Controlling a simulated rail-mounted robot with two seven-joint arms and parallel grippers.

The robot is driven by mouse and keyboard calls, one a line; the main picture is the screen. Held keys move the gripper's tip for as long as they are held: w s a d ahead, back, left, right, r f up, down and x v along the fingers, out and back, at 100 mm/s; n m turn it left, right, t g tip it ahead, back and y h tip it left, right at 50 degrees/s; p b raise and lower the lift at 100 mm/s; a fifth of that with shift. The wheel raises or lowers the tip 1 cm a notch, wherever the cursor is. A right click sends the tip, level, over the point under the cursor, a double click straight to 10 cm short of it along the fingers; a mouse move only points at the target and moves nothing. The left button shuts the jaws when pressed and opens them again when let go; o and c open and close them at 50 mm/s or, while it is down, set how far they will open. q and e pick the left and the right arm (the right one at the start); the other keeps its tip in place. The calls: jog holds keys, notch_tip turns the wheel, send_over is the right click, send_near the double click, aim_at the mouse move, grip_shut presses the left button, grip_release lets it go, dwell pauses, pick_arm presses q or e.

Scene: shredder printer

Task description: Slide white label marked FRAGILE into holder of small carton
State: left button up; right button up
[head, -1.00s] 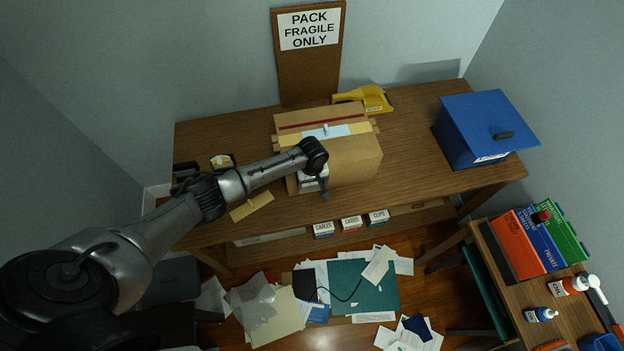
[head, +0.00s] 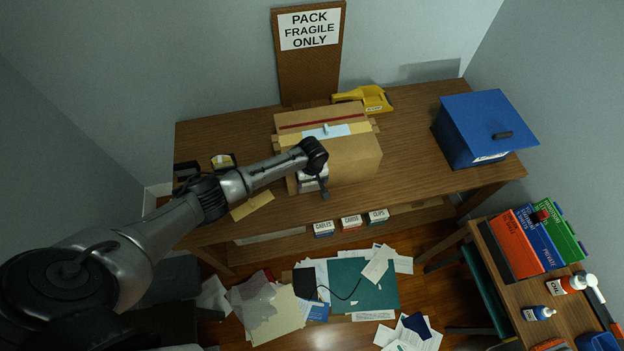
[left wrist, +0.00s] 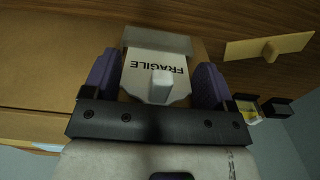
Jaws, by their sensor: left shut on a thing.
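The small carton (head: 350,160) is a brown box on the wooden table, with tape and a pale strip on top. My left gripper (head: 313,188) is at its near left side, and the arm partly covers that face. In the left wrist view, my left gripper (left wrist: 155,82) is shut on the white label (left wrist: 150,88), whose FRAGILE lettering reads upside down. The label has a pale knob, between the purple fingers. A grey holder (left wrist: 158,40) on the carton lies at the label's far edge. I cannot tell how far the label is inside it. My right gripper is out of view.
A yellowish label with a knob (head: 252,205) lies on the table left of the carton. The table between carton and blue box is clear.

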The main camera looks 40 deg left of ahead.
pick_arm(q)
jog(key=shift+f, duration=0.35)
jog(key=o, duration=0.7)
jog(key=shift+r+p, duration=0.8)
jog(key=shift+r, duration=6.1)
